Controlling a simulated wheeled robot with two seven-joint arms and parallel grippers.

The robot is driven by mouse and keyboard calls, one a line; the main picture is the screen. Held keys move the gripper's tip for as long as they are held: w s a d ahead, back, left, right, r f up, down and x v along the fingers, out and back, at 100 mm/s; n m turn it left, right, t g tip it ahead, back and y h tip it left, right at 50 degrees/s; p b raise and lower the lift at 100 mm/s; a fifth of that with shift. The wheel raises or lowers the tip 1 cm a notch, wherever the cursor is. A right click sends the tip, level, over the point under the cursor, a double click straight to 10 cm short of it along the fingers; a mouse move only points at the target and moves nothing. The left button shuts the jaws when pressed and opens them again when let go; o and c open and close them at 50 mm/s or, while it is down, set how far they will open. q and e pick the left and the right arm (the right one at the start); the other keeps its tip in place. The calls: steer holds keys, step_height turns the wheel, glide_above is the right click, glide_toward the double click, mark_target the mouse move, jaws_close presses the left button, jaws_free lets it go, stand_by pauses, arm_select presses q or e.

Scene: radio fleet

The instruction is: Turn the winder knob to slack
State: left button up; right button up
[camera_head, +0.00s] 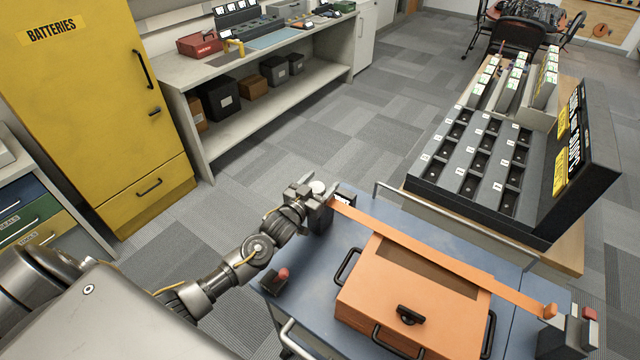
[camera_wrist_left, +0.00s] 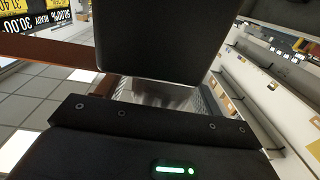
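An orange strap (camera_head: 430,250) runs across the blue cart top and over an orange case (camera_head: 410,305). Its left end meets a small dark winder (camera_head: 343,199) at the cart's far left corner. A pale round knob (camera_head: 318,187) shows there, between or just behind the fingers of my left gripper (camera_head: 314,195). I cannot tell whether the fingers touch it. In the left wrist view, dark blocks fill most of the picture, with a grey ridged piece (camera_wrist_left: 165,95) between them and a green light below. The knob is not clear there. My right gripper is not in view.
The strap's right end meets a grey fitting (camera_head: 553,338) with an orange tab; a red button is beside it. A small block with a red knob (camera_head: 282,275) sits at the cart's left edge. A black slotted rack (camera_head: 480,165) stands behind the cart rail.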

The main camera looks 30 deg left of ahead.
arm_select(q)
steer(key=s+a+b, duration=0.1)
steer(key=s+b, duration=0.1)
steer(key=s, duration=0.8)
steer(key=shift+s+b, duration=0.35)
steer(key=shift+s, duration=0.05)
